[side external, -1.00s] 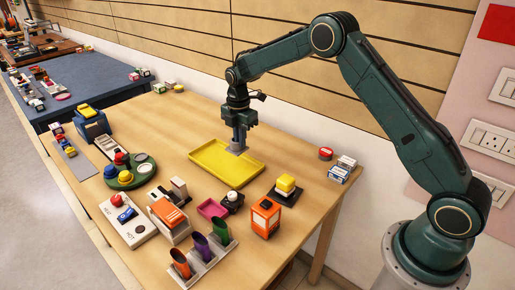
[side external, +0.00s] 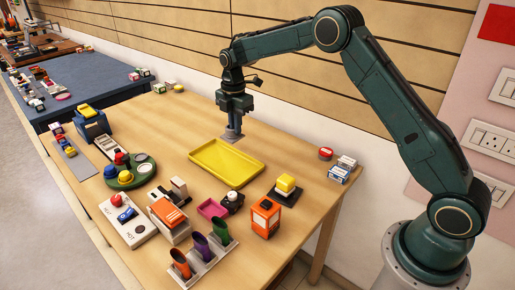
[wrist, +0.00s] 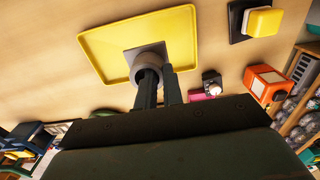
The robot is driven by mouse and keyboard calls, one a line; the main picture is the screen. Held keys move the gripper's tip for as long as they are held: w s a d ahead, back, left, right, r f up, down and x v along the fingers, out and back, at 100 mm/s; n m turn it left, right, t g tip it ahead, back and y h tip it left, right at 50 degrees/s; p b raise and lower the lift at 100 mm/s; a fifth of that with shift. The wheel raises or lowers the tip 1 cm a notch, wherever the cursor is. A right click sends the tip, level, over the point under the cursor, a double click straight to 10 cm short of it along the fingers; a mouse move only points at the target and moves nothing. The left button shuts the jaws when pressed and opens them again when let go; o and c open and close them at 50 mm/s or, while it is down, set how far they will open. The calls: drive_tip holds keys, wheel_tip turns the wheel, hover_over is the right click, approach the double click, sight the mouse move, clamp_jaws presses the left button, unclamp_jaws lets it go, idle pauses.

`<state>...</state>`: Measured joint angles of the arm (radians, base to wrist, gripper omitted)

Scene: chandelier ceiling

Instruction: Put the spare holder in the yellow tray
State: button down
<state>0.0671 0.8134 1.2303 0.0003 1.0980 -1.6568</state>
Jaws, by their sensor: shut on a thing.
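The yellow tray (side external: 225,180) lies flat and empty on the wooden table; it also fills the upper middle of the wrist view (wrist: 110,45). My gripper (side external: 233,122) is shut on the grey holder (side external: 233,137), which has a round cup on a square base. In the side view the holder appears at the tray's far edge. In the wrist view the holder (wrist: 147,60) covers part of the tray, near one long edge, with my fingers (wrist: 158,88) at its cup. I cannot tell exactly how high its base hangs.
A black pad with a yellow block (side external: 285,186) stands right of the tray. In front are a pink tray (side external: 212,208), an orange box (side external: 265,217) and a rack of coloured cups (side external: 204,254). A green turntable (side external: 130,172) stands left.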

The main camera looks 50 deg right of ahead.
wheel_tip(320, 180, up, 9)
hover_over(235, 169)
wheel_tip(235, 169, down, 20)
drive_tip(key=shift+w+f, duration=0.1)
idle(1.1)
drive_tip(key=shift+f, duration=0.15)
drive_tip(key=c, duration=1.5)
unclamp_jaws()
drive_tip(key=shift+c, duration=0.2)
wheel_tip(235, 169, up, 11)
drive_tip(key=shift+r, duration=0.65)
drive_tip(key=shift+r, duration=0.1)
